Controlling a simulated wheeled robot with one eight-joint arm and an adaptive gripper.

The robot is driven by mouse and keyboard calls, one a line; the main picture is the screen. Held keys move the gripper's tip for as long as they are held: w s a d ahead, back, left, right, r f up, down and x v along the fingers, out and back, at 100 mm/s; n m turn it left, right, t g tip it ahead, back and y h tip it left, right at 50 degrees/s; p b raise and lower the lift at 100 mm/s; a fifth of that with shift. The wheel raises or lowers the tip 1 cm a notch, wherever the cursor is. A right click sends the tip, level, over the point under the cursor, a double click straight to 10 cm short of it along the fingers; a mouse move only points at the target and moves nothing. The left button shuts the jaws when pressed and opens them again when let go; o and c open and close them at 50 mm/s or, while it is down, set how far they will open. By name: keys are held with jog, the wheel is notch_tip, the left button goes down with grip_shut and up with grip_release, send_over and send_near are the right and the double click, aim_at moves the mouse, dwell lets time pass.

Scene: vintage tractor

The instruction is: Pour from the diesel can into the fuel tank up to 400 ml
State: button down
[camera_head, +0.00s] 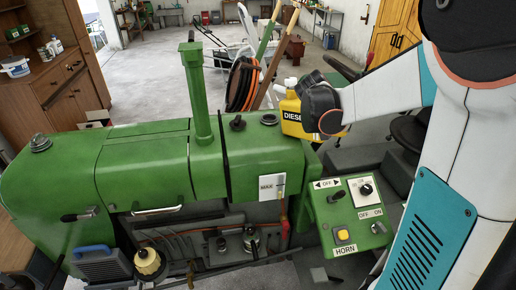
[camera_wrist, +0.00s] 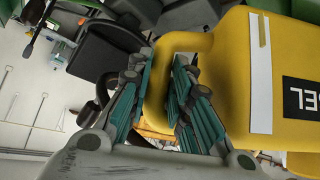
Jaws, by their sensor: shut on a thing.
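The yellow diesel can (camera_head: 291,119), with a black DIESEL label, is by the right end of the green fuel tank (camera_head: 262,155), near tank-top height. My dark wrist joint covers its right part. In the wrist view the diesel can (camera_wrist: 230,80) fills the right side, with a white strip on its face. My gripper (camera_wrist: 164,85) is shut on its yellow handle. The fingers are hidden in the head view. On the tank top are a small dark round fitting (camera_head: 268,119) and a black knob (camera_head: 237,124). A white MAX gauge (camera_head: 271,187) is on the tank side. No liquid stream shows.
A green exhaust pipe (camera_head: 199,95) stands upright left of the tank. A green control box (camera_head: 347,215) with switches and a HORN button is below the can. A hose reel (camera_head: 242,84) and long handles stand behind the tank.

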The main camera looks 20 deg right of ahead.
notch_tip(320, 180, up, 6)
jog(key=n+g+h+p, duration=0.1)
jog(key=p, duration=0.1)
jog(key=shift+w+g, duration=0.15)
jog(key=shift+g, duration=0.15)
dwell(3.1)
jog(key=shift+w+a+r+n+h, duration=0.1)
jog(key=shift+w+r+n+h, duration=0.05)
jog(key=shift+r, duration=0.25)
jog(key=shift+w+a+r+n+h, duration=0.1)
jog(key=shift+r+n+h, duration=0.05)
jog(key=shift+r, duration=0.25)
dwell(3.3)
